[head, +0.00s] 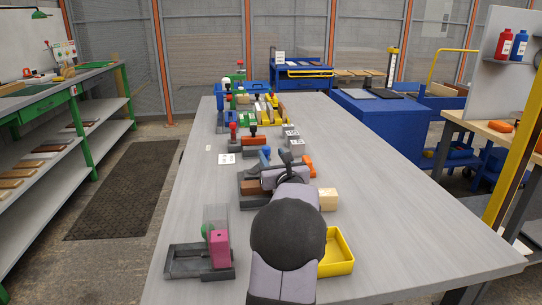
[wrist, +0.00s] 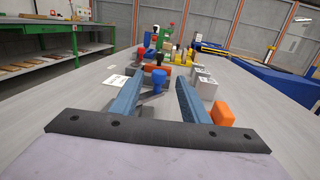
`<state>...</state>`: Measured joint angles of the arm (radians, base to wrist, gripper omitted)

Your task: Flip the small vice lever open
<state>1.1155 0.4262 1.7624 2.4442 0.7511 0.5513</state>
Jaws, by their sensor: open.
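My gripper (head: 288,158) reaches forward over the middle of the table, its fingers apart and empty. In the wrist view the open gripper (wrist: 160,68) frames a blue-knobbed upright lever (wrist: 158,78), which stands ahead between the two blue-grey fingers and does not visibly touch them. In the head view the blue lever (head: 265,153) is just left of the fingers; its base is partly hidden. A dark vice-like fixture (head: 250,201) holding a brown block lies nearer, partly behind my arm. I cannot tell for certain which fixture is the small vice.
An orange block (wrist: 222,113) lies close outside the right finger. Grey boxes (wrist: 204,85) stand beyond it. Red-knobbed (head: 233,130) and black-knobbed (head: 252,130) fixtures are farther back. A yellow tray (head: 347,262), a wooden block (head: 328,199) and a pink block (head: 219,249) are nearer. The table's right side is clear.

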